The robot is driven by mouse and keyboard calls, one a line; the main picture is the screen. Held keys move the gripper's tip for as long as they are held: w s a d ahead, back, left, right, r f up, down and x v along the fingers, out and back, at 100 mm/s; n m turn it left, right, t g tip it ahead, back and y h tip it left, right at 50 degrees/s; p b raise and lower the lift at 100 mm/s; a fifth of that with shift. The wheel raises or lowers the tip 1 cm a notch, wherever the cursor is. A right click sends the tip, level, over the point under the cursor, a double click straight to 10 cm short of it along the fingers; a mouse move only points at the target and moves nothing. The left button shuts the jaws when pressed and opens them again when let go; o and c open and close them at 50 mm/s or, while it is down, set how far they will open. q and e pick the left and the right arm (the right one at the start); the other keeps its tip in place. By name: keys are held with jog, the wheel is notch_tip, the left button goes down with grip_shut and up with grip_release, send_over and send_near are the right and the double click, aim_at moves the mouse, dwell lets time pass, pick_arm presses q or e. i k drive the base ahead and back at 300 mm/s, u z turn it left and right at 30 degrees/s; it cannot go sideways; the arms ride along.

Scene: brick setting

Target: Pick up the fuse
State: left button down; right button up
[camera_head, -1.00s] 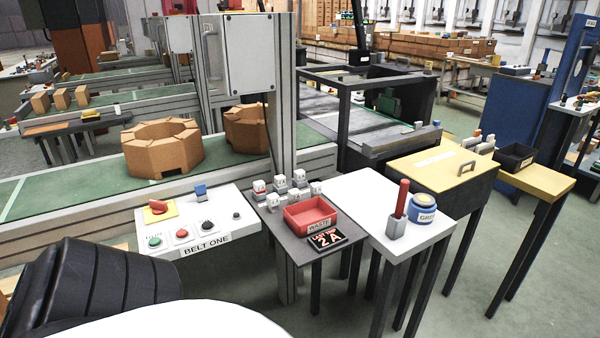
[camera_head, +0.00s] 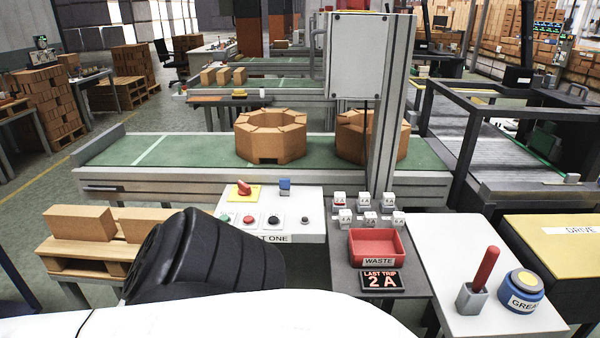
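Several small white fuses stand in two short rows at the back of a grey table, among them a back-left one (camera_head: 340,199), a back-right one (camera_head: 388,200) and a front-right one (camera_head: 398,219). Their small markings are too small to read surely. In front of them is a red bin (camera_head: 377,245) labelled WASTE, which looks empty. A black sign (camera_head: 382,281) before the bin reads LAST TRIP 2 A. Neither gripper is in view. A black part of my arm shows at the lower left, apart from the fuses.
Left of the fuses is a white BELT ONE panel (camera_head: 300,227) with a red switch (camera_head: 244,188) and buttons. On the right, a white table (camera_head: 440,255) holds a red-handled tool in a grey holder (camera_head: 472,297) and a grease tin (camera_head: 521,291). Behind runs a green conveyor (camera_head: 200,155) with brick rings.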

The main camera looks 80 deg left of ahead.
aim_at(339, 198)
jog(key=u, duration=2.25)
